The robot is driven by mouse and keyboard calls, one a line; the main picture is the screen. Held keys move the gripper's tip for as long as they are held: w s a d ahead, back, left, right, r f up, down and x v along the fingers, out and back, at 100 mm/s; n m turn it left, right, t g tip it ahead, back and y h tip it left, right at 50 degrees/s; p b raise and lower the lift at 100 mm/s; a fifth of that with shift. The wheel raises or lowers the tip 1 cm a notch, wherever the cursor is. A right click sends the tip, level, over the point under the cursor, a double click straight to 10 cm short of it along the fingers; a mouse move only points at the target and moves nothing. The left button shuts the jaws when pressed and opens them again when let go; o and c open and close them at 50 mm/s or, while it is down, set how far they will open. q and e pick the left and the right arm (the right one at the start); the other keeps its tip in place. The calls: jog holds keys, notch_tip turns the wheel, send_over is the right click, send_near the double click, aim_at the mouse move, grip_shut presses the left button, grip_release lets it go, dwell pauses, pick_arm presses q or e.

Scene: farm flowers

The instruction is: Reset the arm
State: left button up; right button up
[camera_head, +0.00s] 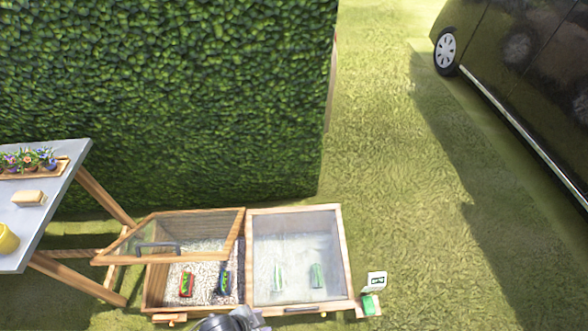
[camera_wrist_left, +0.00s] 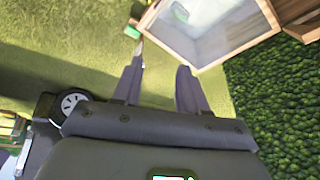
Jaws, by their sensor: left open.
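My left gripper (camera_wrist_left: 161,67) shows in the left wrist view with its two dark fingers apart and nothing between them. Grass lies behind the gap, and the glass-covered wooden frame box (camera_wrist_left: 207,30) is beyond the fingertips. A dark grey part of my arm (camera_head: 230,322) shows at the bottom edge of the head view, in front of the wooden boxes. The fingers cannot be made out there. My right gripper is in neither view.
The left wooden box (camera_head: 150,290) has its glazed lid (camera_head: 168,236) raised and holds red and dark packets. The right box (camera_head: 347,262) is covered. A grey table (camera_head: 62,190) stands left, a hedge (camera_head: 160,100) behind, a car (camera_head: 520,80) upper right. Open grass lies right.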

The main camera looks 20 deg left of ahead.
pick_arm(q)
jog(key=a+r+n+y, duration=0.2)
jog(key=a+r+n, duration=0.35)
jog(key=r, duration=0.55)
notch_tip(320, 180, up, 32)
jog(key=s+p, duration=0.1)
jog(key=p, duration=3.1)
jog(key=shift+s+a+g, duration=0.15)
jog(key=shift+a+g, duration=0.05)
jog(key=shift+g, duration=0.2)
jog(key=shift+s+a, duration=0.1)
